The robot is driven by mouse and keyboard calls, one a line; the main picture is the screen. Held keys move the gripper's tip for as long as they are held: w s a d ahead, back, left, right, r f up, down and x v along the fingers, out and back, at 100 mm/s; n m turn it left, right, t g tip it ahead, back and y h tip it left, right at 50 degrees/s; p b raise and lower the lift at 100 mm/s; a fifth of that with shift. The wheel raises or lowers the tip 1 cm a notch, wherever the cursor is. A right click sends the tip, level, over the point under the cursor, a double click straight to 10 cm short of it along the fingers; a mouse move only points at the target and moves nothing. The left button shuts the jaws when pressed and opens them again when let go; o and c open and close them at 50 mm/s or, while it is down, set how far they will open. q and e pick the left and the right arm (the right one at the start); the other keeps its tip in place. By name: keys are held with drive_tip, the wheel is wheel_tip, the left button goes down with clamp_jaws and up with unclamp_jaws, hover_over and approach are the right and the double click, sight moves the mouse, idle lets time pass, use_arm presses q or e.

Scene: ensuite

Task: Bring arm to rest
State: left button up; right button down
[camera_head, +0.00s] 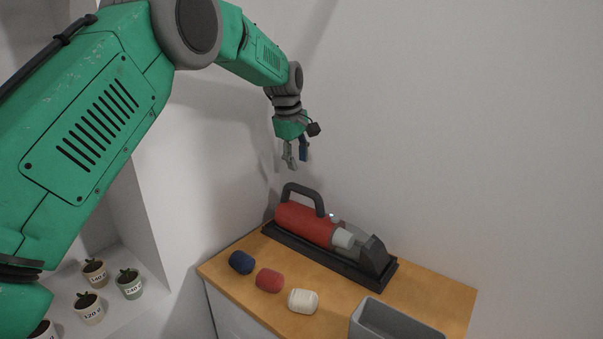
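My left arm, green and grey, comes in from the left and reaches across the top of the view. My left gripper (296,161) hangs from its end, pointing down, above the back left of the wooden-topped cabinet. Its fingers look apart, with nothing between them. It is above the red handheld vacuum (305,221) and not touching it. The vacuum lies in a dark tray-like base (291,250), with its dark handle up. My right gripper is out of view.
On the wooden top (236,284) are a blue roll (241,262), a red roll (269,280), a cream roll (302,300) and a grey bin (392,322). Several small potted plants (129,284) stand on a white ledge at left. White walls close off the back.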

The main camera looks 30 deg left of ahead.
use_arm(q)
drive_tip(key=shift+s+a+r, duration=0.1)
drive_tip(key=shift+a, duration=0.25)
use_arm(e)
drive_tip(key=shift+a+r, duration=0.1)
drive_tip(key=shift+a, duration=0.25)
use_arm(q)
drive_tip(key=shift+d, duration=0.2)
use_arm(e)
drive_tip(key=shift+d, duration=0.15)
